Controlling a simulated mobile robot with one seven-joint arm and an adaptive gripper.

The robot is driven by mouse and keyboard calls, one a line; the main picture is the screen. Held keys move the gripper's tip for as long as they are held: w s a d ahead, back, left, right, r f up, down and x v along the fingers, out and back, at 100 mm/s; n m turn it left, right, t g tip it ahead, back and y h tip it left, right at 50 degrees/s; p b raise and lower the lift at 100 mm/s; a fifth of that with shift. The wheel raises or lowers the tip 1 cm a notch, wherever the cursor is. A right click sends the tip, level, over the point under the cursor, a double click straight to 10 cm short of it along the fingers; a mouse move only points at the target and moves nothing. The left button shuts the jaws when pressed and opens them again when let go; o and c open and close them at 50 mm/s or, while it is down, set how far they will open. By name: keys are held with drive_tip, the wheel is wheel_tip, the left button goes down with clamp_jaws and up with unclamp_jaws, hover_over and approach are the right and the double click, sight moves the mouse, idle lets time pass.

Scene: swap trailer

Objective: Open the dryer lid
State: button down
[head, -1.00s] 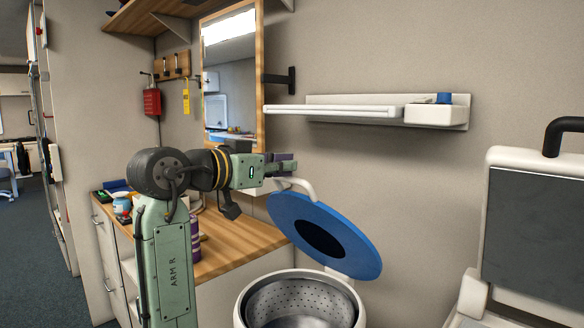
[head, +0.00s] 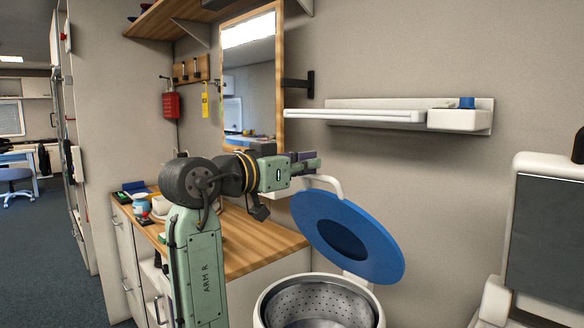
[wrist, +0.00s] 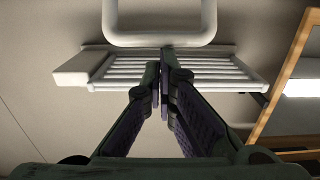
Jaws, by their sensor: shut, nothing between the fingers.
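The dryer lid (head: 383,252) is a blue disc with a dark centre. It stands raised and tilted back behind the dryer drum (head: 318,304), whose perforated metal inside is exposed. A white bar handle (head: 331,184) rises from the lid's upper edge; in the wrist view the white loop (wrist: 112,22) crosses the top. My gripper (head: 318,163) is beside the handle's upper end, with its fingers together and nothing held between them. In the wrist view the fingertips (wrist: 164,88) are just below the loop; I cannot tell whether they touch it.
A white slatted wall rack (head: 365,116) hangs above the lid. A wood-framed mirror (head: 250,75) and a wooden counter (head: 250,245) with small items are to the left. A white unit with a dark panel (head: 553,235) stands at the right.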

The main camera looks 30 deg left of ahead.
drive_tip(key=b+v, duration=0.2)
drive_tip(key=v, duration=0.8)
drive_tip(key=shift+a+b, duration=0.2)
drive_tip(key=shift+b, duration=0.2)
